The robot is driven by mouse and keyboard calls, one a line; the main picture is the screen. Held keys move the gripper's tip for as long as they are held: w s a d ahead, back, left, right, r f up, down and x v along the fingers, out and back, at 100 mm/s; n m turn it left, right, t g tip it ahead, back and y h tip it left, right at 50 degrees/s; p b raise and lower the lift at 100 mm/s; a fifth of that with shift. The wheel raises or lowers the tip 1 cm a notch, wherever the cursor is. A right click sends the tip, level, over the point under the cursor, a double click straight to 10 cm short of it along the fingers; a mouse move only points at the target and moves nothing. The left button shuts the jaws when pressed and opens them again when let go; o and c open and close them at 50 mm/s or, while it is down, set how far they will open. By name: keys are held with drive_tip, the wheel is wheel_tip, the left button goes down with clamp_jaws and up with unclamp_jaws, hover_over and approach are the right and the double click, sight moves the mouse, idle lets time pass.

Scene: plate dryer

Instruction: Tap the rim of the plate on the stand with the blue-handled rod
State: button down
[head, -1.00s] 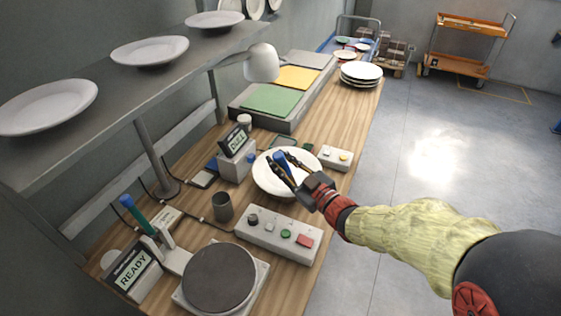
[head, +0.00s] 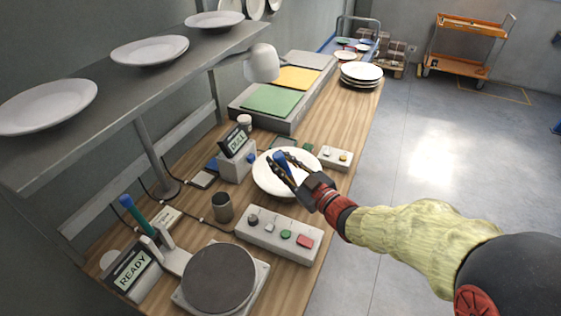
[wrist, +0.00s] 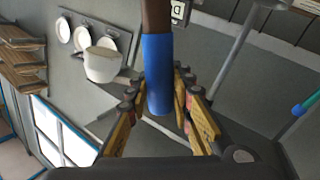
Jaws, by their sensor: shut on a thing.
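My gripper (head: 290,168) is shut on the blue-handled rod (head: 281,160). In the wrist view the rod's blue handle (wrist: 158,75) sits between the fingers, and a brown shaft extends from it toward the top edge. A white plate (head: 272,184) lies below and behind my gripper in the head view, partly hidden by it. The stand beneath the plate is hidden. I cannot tell whether the rod touches the plate's rim. The plate is not visible in the wrist view.
A control box with buttons (head: 279,234) stands in front of the plate, and a grey cup (head: 222,207) to its left. A display reading "DULL" (head: 236,141) is behind. A round dark disc (head: 219,278) and a "READY" display (head: 131,269) are at front left. Plates line the shelf (head: 150,82) above.

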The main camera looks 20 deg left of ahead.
drive_tip(key=shift+r+p, duration=2)
drive_tip(key=shift+r, duration=1.5)
